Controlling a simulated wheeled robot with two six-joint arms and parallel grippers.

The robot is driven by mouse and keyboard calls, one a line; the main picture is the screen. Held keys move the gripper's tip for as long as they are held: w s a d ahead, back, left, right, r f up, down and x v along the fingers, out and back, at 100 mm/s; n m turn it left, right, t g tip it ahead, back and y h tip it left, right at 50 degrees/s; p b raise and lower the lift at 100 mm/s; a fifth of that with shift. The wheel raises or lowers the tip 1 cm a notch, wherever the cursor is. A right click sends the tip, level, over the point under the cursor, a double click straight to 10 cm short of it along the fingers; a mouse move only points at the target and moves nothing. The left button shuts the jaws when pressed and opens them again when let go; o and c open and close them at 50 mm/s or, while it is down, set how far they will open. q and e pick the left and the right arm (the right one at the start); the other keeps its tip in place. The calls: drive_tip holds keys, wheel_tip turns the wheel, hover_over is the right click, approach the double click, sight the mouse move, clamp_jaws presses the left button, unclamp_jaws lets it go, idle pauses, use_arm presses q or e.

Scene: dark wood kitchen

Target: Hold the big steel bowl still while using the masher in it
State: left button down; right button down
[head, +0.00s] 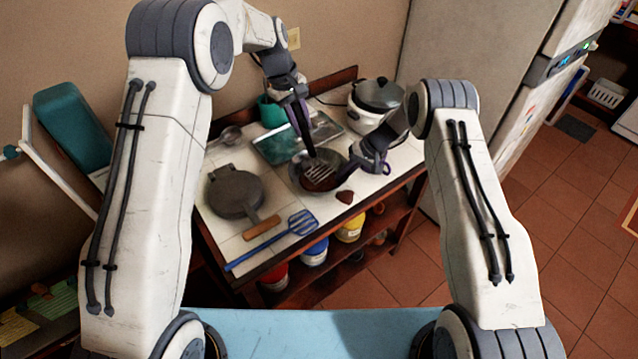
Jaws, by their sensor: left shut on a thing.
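The big steel bowl (297,181) stands on the white tiled worktop, near its front right. The masher (320,170) has a slotted steel head, which is down inside the bowl, and a dark handle rising from it. My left gripper (300,117) is above the bowl, shut on the masher's handle. My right gripper (352,164) is at the bowl's right rim. Its fingertips are dark and small here, so I cannot tell whether they grip the rim or only sit beside it. The bowl's contents are hard to make out.
A teal tray (275,147) is behind the bowl. A white cooker (366,118) stands behind right. A small brown piece (345,197) lies near the front edge.

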sight(302, 138)
use_arm(q)
drive_tip(key=shift+f, duration=0.25)
drive_tip(key=shift+f, duration=1.4)
drive_tip(key=shift+r, duration=0.1)
drive_tip(key=shift+r, duration=1.55)
drive_tip(key=shift+r, duration=4.4)
drive_tip(key=shift+r, duration=2)
